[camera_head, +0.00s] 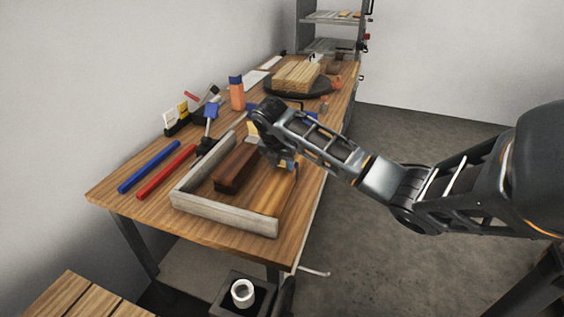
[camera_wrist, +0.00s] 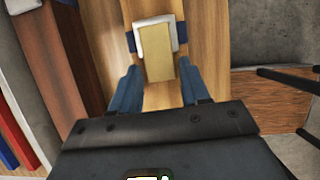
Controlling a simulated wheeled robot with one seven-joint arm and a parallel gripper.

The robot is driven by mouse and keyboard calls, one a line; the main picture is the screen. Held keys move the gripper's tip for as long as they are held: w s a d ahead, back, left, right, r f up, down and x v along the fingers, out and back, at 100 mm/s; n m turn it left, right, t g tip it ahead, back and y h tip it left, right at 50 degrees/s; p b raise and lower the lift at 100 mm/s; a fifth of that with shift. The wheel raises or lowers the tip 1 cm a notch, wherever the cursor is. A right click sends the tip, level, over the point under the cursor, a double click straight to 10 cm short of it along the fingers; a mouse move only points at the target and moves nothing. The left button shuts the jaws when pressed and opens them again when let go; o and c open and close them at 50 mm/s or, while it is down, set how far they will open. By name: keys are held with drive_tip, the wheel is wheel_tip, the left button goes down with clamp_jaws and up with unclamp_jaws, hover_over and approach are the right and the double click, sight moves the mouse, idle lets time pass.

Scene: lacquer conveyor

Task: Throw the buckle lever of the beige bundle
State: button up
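The beige bundle (camera_head: 272,197) lies in the right part of a pale, shallow tray (camera_head: 225,216) on the workbench, partly hidden by my gripper and arm. In the wrist view it is light wood (camera_wrist: 205,55) with a dark blue strap (camera_wrist: 131,42) across it. A white buckle (camera_wrist: 155,22) sits on the strap, with a flat tan lever (camera_wrist: 158,68) extending toward my gripper. My gripper (camera_wrist: 159,84) is open above the bundle, its two blue fingers on either side of the lever's near end with visible gaps. Whether the fingers touch the wood cannot be told.
A dark brown bundle (camera_head: 236,167) lies left of the beige one in the tray. Red (camera_head: 166,171) and blue (camera_head: 149,167) bars lie further left. A wood stack (camera_head: 297,76) sits on a dark round plate (camera_head: 297,92) farther back. Open floor (camera_head: 430,130) lies right of the bench.

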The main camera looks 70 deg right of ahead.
drive_tip(key=shift+o, duration=1.1)
drive_tip(key=v, duration=0.8)
drive_tip(key=shift+b, duration=0.35)
drive_tip(key=shift+f, duration=0.1)
